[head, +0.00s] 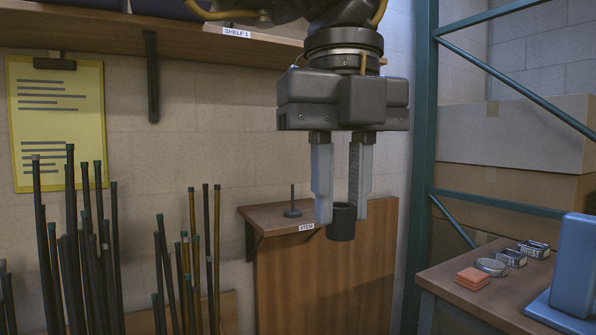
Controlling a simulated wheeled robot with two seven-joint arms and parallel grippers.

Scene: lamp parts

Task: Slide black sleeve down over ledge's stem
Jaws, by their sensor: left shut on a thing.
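My left gripper (340,214) points straight down in the head view, shut on a short black sleeve (342,226). The sleeve hangs upright between the fingertips, and its open top rim shows. The ledge (266,217) is a small brown wooden shelf on the wall with a "STEM" label on its front edge. A thin dark stem (293,198) stands upright on it from a round base. The sleeve is apart from the stem, to its right in the picture, and looks nearer to the camera. My right gripper is not in view.
Several dark and yellowish rods (82,240) stand upright at the left. A green metal rack post (423,130) rises right of the gripper. A bench (470,300) at the lower right holds an orange block, a round tin and small boxes. A wooden panel (330,275) stands behind the sleeve.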

